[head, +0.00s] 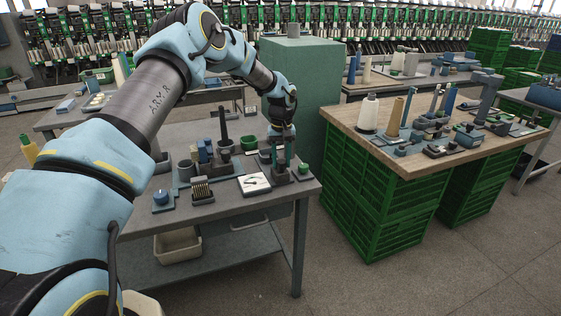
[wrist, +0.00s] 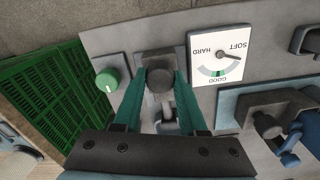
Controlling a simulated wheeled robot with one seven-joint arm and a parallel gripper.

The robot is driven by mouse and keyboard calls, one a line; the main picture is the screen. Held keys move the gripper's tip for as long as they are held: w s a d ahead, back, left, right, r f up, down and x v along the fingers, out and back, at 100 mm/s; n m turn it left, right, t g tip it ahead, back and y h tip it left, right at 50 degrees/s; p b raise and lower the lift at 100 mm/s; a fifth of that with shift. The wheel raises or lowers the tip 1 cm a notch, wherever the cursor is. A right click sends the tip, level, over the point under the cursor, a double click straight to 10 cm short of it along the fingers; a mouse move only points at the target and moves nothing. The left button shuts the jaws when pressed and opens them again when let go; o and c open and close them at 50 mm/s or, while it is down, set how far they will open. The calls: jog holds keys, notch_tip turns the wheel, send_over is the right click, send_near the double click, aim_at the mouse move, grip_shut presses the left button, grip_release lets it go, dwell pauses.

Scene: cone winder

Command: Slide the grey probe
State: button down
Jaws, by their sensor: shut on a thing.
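The grey probe (wrist: 160,80) is a dark grey block with a rounded end, between my green fingertips in the wrist view. My gripper (wrist: 160,88) is shut on it, one finger on each side. In the head view my gripper (head: 281,160) points down at the right front of the grey workbench, and the probe is hard to make out there. Next to the probe is a white gauge card (wrist: 217,48) marked HARD, GOOD and SOFT, its needle on the SOFT side. The card also lies left of my gripper in the head view (head: 254,184).
A green knob (wrist: 108,80) sits close beside one finger. Blue-grey fixtures (wrist: 265,110) stand on the other side. The grey bench (head: 240,210) holds several small parts and a dark upright post (head: 223,125). A wooden-topped table (head: 350,122) on green crates stands right, across a floor gap.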

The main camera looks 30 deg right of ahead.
jog(key=shift+c, duration=2.3)
grip_release()
jog(key=shift+s, duration=0.25)
notch_tip(320, 180, up, 11)
jog(key=b, duration=0.3)
jog(key=s+a+r, duration=0.1)
jog(key=a+r, duration=0.2)
jog(key=a, duration=2)
jog(key=s+a+f+n, duration=0.1)
jog(key=s+a, duration=0.7)
jog(key=a, duration=0.3)
jog(key=s+a+n+t, duration=0.1)
jog(key=s+a+n, duration=0.1)
jog(key=s+a, duration=0.6)
jog(key=a, duration=0.3)
jog(key=shift+f+t, duration=0.3)
jog(key=shift+f, duration=0.1)
